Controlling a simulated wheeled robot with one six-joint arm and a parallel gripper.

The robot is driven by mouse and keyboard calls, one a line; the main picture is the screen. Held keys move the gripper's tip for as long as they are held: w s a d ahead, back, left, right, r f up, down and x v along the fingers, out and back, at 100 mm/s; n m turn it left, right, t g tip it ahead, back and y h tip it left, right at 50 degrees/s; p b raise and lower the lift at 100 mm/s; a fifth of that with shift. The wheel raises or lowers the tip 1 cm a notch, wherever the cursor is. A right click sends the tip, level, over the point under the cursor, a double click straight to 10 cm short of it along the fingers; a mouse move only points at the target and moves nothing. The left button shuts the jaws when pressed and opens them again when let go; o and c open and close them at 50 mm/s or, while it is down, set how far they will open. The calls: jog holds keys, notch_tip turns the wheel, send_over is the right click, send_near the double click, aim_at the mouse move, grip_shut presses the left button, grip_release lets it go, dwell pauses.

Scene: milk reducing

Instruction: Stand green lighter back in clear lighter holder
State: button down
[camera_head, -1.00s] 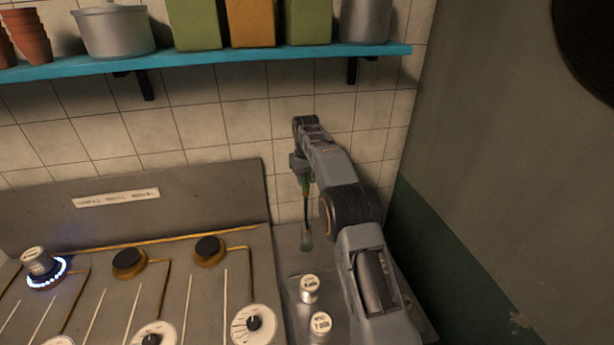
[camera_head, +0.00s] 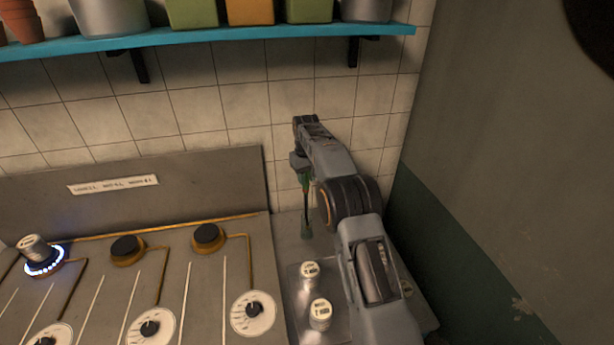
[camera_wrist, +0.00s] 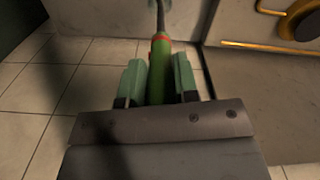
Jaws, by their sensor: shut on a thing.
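My gripper (camera_head: 303,176) is shut on the green lighter (camera_wrist: 160,62) and holds it upright, its thin dark stem pointing down. In the wrist view, the two pale green fingers (camera_wrist: 160,82) close on both sides of the lighter's green handle, which has an orange-red band near the stem. The clear lighter holder (camera_head: 306,231) stands on the counter below my gripper, near the wall. The stem's lower end overlaps the holder in the head view; I cannot tell how deep it sits inside. In the wrist view, the holder shows only faintly at the top edge.
The stove (camera_head: 180,270) is left of the holder, with a lit burner (camera_head: 44,262) at far left. Two white-topped shakers (camera_head: 310,271) (camera_head: 320,314) stand in front of the holder. A blue shelf (camera_head: 200,35) runs above; a wall is at right.

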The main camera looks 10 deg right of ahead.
jog(key=c, duration=0.8)
grip_release()
notch_tip(320, 180, up, 14)
jog(key=p, duration=0.5)
jog(key=shift+f, duration=0.1)
